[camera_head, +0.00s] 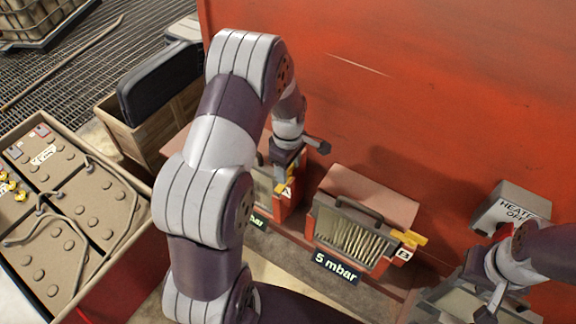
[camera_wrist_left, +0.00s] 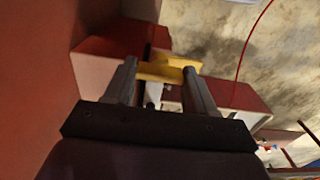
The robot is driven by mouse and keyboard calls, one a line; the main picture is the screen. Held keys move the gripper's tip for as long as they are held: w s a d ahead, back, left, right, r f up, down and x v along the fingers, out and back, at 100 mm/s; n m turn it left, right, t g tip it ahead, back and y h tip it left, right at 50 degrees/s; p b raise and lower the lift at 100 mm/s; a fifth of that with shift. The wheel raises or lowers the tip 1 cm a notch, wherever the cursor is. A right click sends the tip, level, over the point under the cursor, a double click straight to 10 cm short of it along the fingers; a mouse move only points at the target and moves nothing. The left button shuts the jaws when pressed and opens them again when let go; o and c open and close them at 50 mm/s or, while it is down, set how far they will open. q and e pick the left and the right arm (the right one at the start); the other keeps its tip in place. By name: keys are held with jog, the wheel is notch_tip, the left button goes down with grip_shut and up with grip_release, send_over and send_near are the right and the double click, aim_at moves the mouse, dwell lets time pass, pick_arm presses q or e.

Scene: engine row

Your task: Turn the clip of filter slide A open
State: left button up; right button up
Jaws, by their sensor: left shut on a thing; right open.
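Filter slide A (camera_head: 262,186), in a red housing with an "A" tag, stands against the red wall in the head view, mostly hidden behind my left arm. Its yellow clip (camera_wrist_left: 165,72) shows in the wrist view between the fingers of my left gripper (camera_wrist_left: 160,84). The left gripper (camera_head: 287,165) is shut on the clip, at the top right of the slide in the head view.
Filter slide B (camera_head: 352,236) stands to the right with a yellow clip (camera_head: 410,238) and a "5 mbar" sign (camera_head: 337,268). A "HEATER OFF" box (camera_head: 512,207) is on the wall farther right. A wooden crate (camera_head: 160,135) and a sectioned tray (camera_head: 75,215) are at left.

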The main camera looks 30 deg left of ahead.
pick_arm(q)
jog(key=shift+w+r, duration=0.15)
dwell(0.3)
jog(key=o, duration=1)
jog(key=shift+o, duration=0.2)
notch_tip(320, 180, up, 8)
jog(key=shift+f+b, duration=0.1)
jog(key=shift+b, duration=1.1)
notch_tip(320, 180, up, 5)
jog(key=shift+f, duration=0.1)
